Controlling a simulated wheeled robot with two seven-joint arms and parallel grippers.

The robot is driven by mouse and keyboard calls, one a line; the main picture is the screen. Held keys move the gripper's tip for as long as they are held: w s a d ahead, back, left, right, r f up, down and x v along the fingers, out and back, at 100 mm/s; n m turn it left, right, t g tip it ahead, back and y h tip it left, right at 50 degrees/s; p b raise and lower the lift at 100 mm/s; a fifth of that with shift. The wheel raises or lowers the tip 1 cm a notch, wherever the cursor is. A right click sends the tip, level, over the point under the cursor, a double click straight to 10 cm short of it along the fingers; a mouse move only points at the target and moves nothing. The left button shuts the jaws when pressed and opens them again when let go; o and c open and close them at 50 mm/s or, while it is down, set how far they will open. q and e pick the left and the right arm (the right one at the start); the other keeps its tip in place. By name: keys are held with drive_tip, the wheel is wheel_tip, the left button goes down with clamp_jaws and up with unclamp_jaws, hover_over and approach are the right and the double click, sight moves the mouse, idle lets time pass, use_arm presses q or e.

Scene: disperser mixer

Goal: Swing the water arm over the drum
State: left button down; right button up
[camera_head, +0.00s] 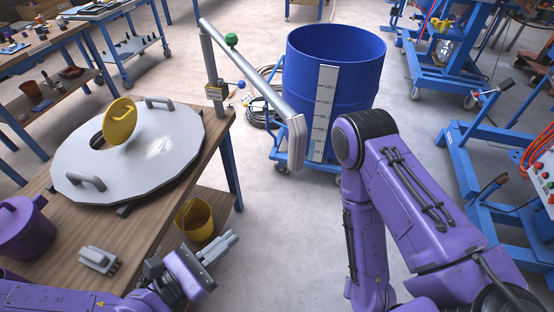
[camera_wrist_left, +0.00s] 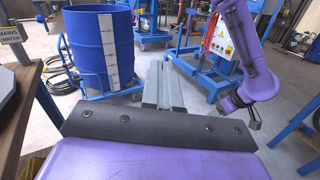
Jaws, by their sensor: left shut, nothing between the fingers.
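The grey water arm (camera_head: 255,85) runs from its upright post (camera_head: 209,65) at the bench corner to a downturned spout (camera_head: 296,135). It carries a green ball knob (camera_head: 231,40). The spout appears at the near left of the blue drum (camera_head: 300,62), apart from its open mouth. The drum, with a white scale strip, also shows in the left wrist view (camera_wrist_left: 92,50). My left gripper (camera_head: 229,242) is shut and empty, low beside the bench and well short of the arm; its fingers show in the wrist view (camera_wrist_left: 163,83). My right gripper (camera_wrist_left: 250,115) is small there; its jaws are unclear.
The bench (camera_head: 150,235) at left bears a large round lid (camera_head: 160,150) with a tilted yellow cap (camera_head: 119,121), and a purple pot (camera_head: 22,230). A yellow bucket (camera_head: 196,222) sits below the bench edge. Blue wheeled frames (camera_head: 480,190) stand at right. Floor between is clear.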

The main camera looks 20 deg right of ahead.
use_arm(q)
wheel_tip(320, 180, up, 6)
drive_tip(key=h, duration=0.2)
use_arm(e)
wheel_tip(320, 180, down, 7)
drive_tip(key=b, duration=0.7)
use_arm(q)
drive_tip(key=p, duration=0.2)
approach(290, 170)
drive_tip(key=p+x, duration=0.2)
drive_tip(key=x, duration=0.4)
drive_tip(key=shift+w+d, duration=0.2)
drive_tip(key=shift+d, duration=0.1)
drive_tip(key=shift+w+d, duration=0.1)
use_arm(e)
wheel_tip(290, 170, up, 5)
drive_tip(key=shift+f, duration=0.15)
